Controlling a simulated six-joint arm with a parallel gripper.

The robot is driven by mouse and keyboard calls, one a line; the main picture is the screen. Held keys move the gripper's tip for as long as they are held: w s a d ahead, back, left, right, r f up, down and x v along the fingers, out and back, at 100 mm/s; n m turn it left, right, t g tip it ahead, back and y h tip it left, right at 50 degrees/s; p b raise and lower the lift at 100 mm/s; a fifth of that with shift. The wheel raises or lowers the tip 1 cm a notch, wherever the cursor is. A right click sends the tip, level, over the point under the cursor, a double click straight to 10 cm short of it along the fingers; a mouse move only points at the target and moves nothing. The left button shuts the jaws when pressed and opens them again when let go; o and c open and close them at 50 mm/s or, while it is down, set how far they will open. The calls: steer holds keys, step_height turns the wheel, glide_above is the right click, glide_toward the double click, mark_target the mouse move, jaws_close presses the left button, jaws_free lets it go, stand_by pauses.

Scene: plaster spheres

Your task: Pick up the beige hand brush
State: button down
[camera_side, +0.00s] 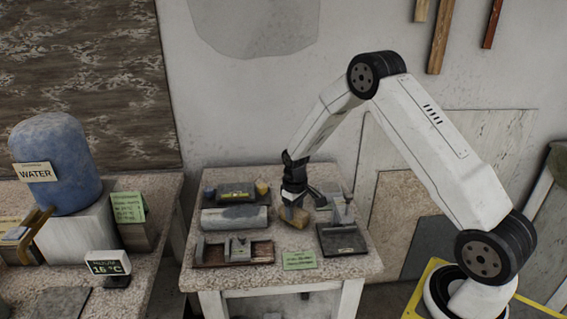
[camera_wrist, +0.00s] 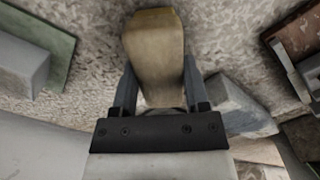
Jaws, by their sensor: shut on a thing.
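The beige hand brush (camera_side: 294,216) is at the middle of the speckled work table (camera_side: 283,270). My gripper (camera_side: 290,205) comes down on it from above. In the wrist view the brush (camera_wrist: 155,50) shows as a tan block between the two fingers of my gripper (camera_wrist: 157,90). The fingers are shut on its sides. Its near end is partly hidden by the gripper. I cannot tell whether the brush touches the table or is slightly above it.
A grey cylinder (camera_side: 234,218) lies left of the brush. A wooden tray with metal pieces (camera_side: 233,253) is at the front left. A dark plate with an upright tool (camera_side: 341,238) is at the right. A green note (camera_side: 299,260) lies at the front edge.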

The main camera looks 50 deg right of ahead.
mark_target(295, 208)
steer(key=shift+r, duration=0.15)
steer(key=shift+r, duration=4.85)
steer(key=c, duration=0.9)
jaws_free()
steer(key=c, duration=0.3)
steer(key=shift+d, duration=0.1)
steer(key=s+d, duration=0.1)
steer(key=d, duration=0.4)
steer(key=s+d+r, duration=0.1)
steer(key=d, duration=0.4)
steer(key=s+d+r, duration=0.1)
steer(key=d, duration=0.5)
steer(key=shift+s+d, duration=0.1)
steer(key=shift+s, duration=0.3)
